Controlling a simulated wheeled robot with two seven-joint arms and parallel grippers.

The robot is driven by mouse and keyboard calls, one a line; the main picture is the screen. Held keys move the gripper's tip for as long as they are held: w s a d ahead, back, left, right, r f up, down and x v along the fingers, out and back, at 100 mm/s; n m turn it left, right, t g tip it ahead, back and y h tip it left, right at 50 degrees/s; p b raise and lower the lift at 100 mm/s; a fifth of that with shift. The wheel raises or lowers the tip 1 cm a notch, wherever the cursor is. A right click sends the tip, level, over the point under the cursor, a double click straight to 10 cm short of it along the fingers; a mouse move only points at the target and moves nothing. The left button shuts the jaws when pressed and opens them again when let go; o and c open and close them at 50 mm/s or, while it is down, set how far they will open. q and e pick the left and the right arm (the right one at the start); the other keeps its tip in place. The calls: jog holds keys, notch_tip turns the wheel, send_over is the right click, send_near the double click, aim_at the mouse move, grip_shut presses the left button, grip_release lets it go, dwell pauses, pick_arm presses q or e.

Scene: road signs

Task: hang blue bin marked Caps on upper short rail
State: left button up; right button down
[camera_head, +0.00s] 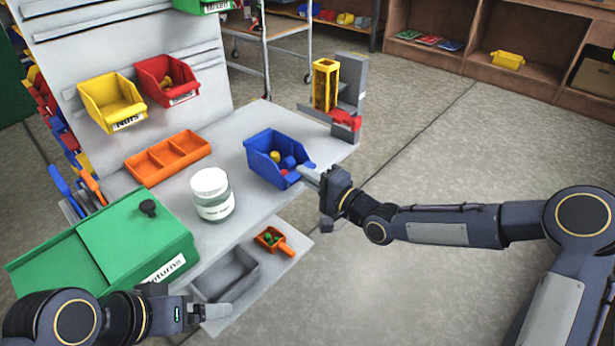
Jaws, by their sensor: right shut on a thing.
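My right gripper (308,176) is shut on the bin's right front edge. I cannot tell whether the bin rests on the worktop or is just above it. The grey back panel carries rails; an upper rail (85,18) has bare length at the top left. My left gripper (212,312) is empty at the bottom, near the grey tray; its finger gap is unclear.
A yellow bin (112,102) and a red bin (167,80) hang on the panel; a green bin (203,5) hangs higher. An orange tray (168,157), white jar (212,195), green Returns box (135,235) and grey stand with yellow holder (325,85) crowd the worktop.

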jog(key=shift+d, duration=0.1)
jog(key=p+v, duration=0.3)
jog(key=v, duration=0.8)
jog(key=shift+s+d, duration=0.3)
dwell(1.2)
